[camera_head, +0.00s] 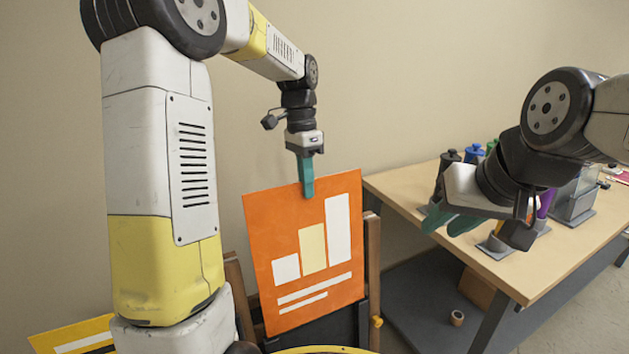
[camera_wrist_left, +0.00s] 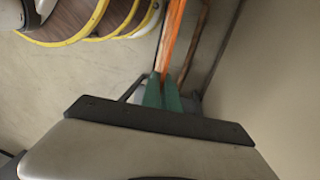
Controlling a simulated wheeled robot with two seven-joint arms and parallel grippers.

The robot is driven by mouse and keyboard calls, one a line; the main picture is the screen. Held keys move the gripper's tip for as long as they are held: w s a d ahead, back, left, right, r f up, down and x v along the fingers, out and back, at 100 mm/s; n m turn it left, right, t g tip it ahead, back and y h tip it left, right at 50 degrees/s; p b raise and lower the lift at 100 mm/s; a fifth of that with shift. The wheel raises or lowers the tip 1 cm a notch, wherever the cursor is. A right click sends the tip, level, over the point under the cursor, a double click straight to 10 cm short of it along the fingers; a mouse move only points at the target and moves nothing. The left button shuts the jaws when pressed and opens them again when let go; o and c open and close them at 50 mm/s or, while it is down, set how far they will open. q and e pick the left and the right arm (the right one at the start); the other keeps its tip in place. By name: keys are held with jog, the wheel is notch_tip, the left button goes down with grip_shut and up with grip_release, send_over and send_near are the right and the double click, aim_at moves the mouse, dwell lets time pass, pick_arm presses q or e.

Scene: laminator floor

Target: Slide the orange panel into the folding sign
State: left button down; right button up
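The orange panel (camera_head: 265,225) has white and cream bars on it and hangs upright, slightly tilted, in the head view. My left gripper (camera_head: 307,190) is shut on its top edge with teal fingers. The panel also shows edge-on in the left wrist view (camera_wrist_left: 172,35), at the left fingertips (camera_wrist_left: 163,90). The folding sign (camera_head: 372,255) has a wooden frame and a dark lower part, and stands behind and around the panel's lower half. Whether the panel's lower edge is inside the sign cannot be told. My right gripper (camera_head: 448,222) is open and empty above the table's near left corner.
A wooden table (camera_head: 500,265) stands at the right, with several bottles (camera_head: 474,152) and a clear container (camera_head: 575,200) on it. A roll of tape (camera_head: 457,318) lies on the dark shelf below. A yellow panel (camera_head: 75,338) is at the lower left.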

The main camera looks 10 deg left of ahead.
aim_at(317, 297)
pick_arm(q)
jog(key=shift+s+d+f, duration=0.1)
jog(key=shift+s+f, duration=0.05)
jog(key=shift+f, duration=1.1)
jog(key=shift+s+d+f, duration=0.45)
jog(key=shift+s+f, duration=0.25)
jog(key=shift+f, duration=3.95)
jog(key=shift+s+d+f, duration=0.5)
jog(key=shift+s+f, duration=0.15)
jog(key=shift+f, duration=3.95)
jog(key=shift+s+d+f, duration=0.45)
jog(key=shift+s+f, duration=0.25)
jog(key=shift+f, duration=3.95)
jog(key=c, duration=1.5)
grip_release()
jog(key=shift+c, duration=0.2)
